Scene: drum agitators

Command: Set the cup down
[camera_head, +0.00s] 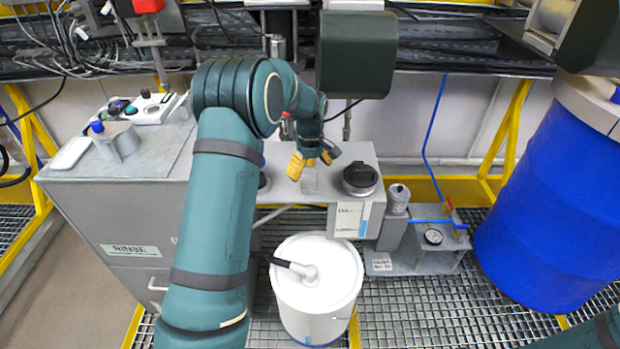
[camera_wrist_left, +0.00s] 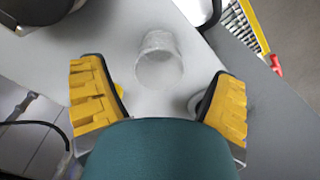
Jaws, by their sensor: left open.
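A small clear cup (camera_head: 309,181) stands upright on the grey metal surface of the middle unit (camera_head: 335,160). The cup (camera_wrist_left: 158,60) also shows in the left wrist view, just beyond the fingertips and between their lines. My left gripper (camera_head: 313,160) is open, with its yellow-padded fingers spread and empty. In the wrist view, clear space shows between each finger and the cup. My right gripper is outside both views.
A black-lidded round container (camera_head: 360,179) stands just right of the cup. A white drum (camera_head: 317,290) stands on the grating in front, and a large blue drum (camera_head: 540,210) at right. The RINSE cabinet (camera_head: 120,220) is at left, with a metal canister (camera_head: 115,142) on top.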

